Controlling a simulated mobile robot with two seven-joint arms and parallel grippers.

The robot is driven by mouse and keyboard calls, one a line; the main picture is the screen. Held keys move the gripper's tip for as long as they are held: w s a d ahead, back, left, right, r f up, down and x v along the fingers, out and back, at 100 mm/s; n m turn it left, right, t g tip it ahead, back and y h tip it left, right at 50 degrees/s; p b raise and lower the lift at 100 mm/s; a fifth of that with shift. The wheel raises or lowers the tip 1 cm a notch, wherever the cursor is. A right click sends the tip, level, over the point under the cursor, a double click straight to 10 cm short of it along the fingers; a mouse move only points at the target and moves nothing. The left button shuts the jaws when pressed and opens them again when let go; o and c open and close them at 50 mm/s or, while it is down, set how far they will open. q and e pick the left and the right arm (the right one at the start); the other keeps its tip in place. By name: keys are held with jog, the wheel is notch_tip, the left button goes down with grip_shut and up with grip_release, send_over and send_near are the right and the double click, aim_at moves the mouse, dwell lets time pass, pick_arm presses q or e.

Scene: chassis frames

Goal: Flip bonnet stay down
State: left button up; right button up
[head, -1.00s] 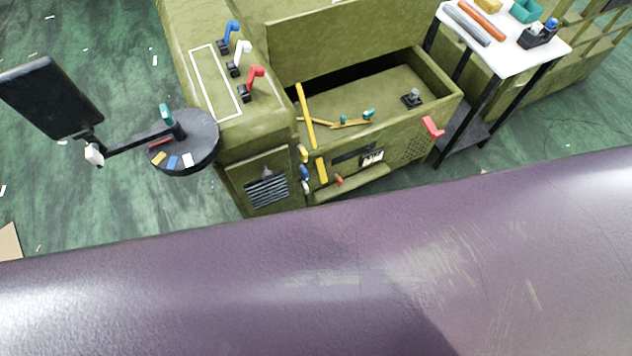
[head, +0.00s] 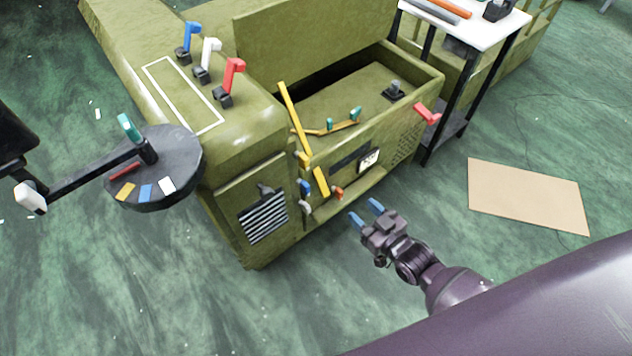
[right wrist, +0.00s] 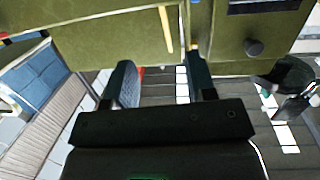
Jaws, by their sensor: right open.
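The bonnet stay looks to be the long thin yellow bar (head: 296,120) in the head view. It stands up, tilted, at the front left of the open bay, its top leaning left. The olive bonnet panel (head: 310,45) is raised behind the bay. My right gripper (head: 366,213) is open and empty, low in front of the chassis, right of and below the yellow bar and apart from it. The right wrist view shows its two fingers apart (right wrist: 160,64) below the olive chassis face. A yellow strip (right wrist: 166,30) shows there; I cannot tell which part it is. My left gripper is out of view.
Blue, white and red levers (head: 233,78) stand on the left top. A red handle (head: 427,114) juts from the right front corner. A round black disc (head: 155,185) on a jointed arm stands at left. A white-topped table (head: 470,20) stands behind right. The floor before the chassis is clear.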

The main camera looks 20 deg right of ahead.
jog(key=y+b, duration=0.1)
jog(key=b, duration=0.4)
send_near(323, 186)
jog(key=s+f, duration=0.1)
jog(key=s, duration=0.1)
jog(key=shift+t+y, duration=0.3)
jog(key=shift+t, duration=0.3)
jog(key=x, duration=0.3)
jog(key=b+x, duration=0.1)
jog(key=x, duration=0.3)
jog(key=d+b+x, duration=0.1)
jog(key=x, duration=0.3)
jog(key=shift+w+a+f, duration=0.1)
jog(key=shift+w+f, duration=0.05)
jog(key=shift+f, duration=0.1)
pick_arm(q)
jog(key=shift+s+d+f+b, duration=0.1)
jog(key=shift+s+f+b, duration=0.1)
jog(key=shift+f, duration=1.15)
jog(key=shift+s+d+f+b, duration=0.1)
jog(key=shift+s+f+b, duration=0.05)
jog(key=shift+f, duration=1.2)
pick_arm(e)
jog(key=shift+w+a+r, duration=0.1)
jog(key=shift+w+a, duration=0.05)
jog(key=shift+w, duration=0.3)
grip_shut()
